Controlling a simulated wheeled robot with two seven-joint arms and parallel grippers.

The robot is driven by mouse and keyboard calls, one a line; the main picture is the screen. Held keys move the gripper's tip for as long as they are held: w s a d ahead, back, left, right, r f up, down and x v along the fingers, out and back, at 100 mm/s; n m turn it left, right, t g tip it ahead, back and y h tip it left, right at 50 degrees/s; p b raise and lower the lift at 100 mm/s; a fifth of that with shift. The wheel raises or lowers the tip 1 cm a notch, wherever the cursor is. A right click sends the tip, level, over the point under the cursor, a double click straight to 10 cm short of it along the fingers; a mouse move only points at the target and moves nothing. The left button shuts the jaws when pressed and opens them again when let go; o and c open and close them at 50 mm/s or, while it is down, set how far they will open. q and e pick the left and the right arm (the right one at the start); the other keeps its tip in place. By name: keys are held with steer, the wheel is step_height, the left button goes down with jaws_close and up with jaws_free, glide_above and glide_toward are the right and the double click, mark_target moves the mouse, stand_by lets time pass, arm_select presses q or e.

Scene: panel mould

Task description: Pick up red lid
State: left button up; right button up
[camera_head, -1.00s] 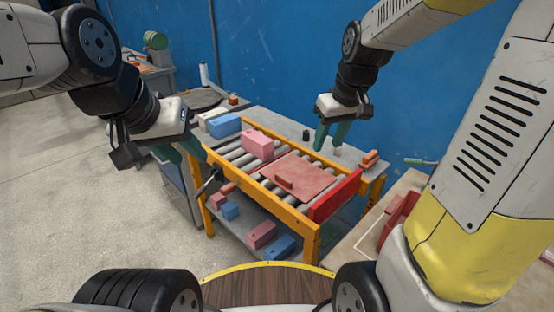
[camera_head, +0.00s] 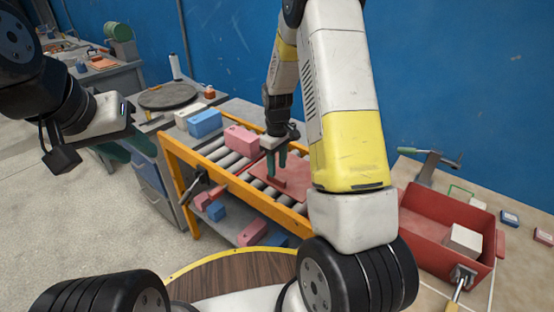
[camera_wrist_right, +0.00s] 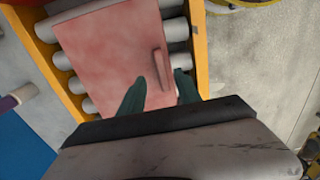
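The flat red lid (camera_head: 298,170) lies on the roller conveyor, partly hidden by my right arm and gripper. Its raised handle bar (camera_wrist_right: 160,66) stands near one edge in the right wrist view, where the lid's bare face (camera_wrist_right: 105,50) also shows. My right gripper (camera_head: 276,175) points down over the lid at the handle. In the right wrist view its two green fingers are apart, with the handle between their tips. I cannot tell if they touch it. My left gripper (camera_head: 120,155) is at the left, away from the lid; its finger gap is unclear.
Several blocks lie on the shelf below. A red bin (camera_head: 425,235) with a white block (camera_head: 465,240) stands on the right table.

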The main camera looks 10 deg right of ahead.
mark_target(294, 181)
steer(key=f, duration=0.3)
steer(key=shift+a+f, duration=0.2)
steer(key=shift+f, duration=0.15)
jaws_close()
